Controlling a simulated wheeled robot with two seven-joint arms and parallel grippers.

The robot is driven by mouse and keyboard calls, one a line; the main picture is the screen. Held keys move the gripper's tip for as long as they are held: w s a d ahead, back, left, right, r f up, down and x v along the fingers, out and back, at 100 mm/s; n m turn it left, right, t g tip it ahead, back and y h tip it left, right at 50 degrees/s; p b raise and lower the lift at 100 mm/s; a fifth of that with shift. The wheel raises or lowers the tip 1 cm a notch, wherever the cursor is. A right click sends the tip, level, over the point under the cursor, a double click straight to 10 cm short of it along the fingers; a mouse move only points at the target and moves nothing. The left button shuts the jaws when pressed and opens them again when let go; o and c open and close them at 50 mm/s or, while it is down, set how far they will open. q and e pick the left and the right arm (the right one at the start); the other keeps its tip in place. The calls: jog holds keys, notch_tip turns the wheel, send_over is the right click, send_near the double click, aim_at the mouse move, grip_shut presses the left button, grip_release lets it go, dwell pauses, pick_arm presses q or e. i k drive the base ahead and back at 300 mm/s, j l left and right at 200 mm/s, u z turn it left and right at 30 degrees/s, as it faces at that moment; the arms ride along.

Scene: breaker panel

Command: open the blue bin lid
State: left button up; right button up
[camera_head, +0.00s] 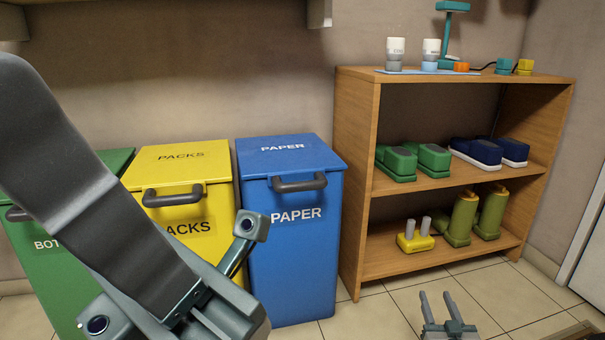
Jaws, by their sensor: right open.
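The blue bin (291,250) labelled PAPER stands on the floor right of the yellow bin. Its lid (284,153) lies flat and closed on top. A dark bar handle (299,184) sits at the lid's front edge. My right gripper (437,299) is low at the bottom of the view, in front of the shelf. Its two fingers are apart with nothing between them, away from the bin. A large grey link of my left arm crosses the left side close to the camera.
A yellow bin (183,165) and a green bin (44,276), partly hidden by my arm, stand to the left. A wooden shelf (354,180) holding several coloured items stands close on the right. Tiled floor (375,318) is clear in front of the shelf.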

aim_at(290, 164)
jog(key=i+l, duration=0.1)
jog(key=i, duration=0.45)
jog(key=i+l, duration=0.15)
jog(key=i, duration=0.4)
jog(key=k+j, duration=0.1)
jog(key=k, duration=0.45)
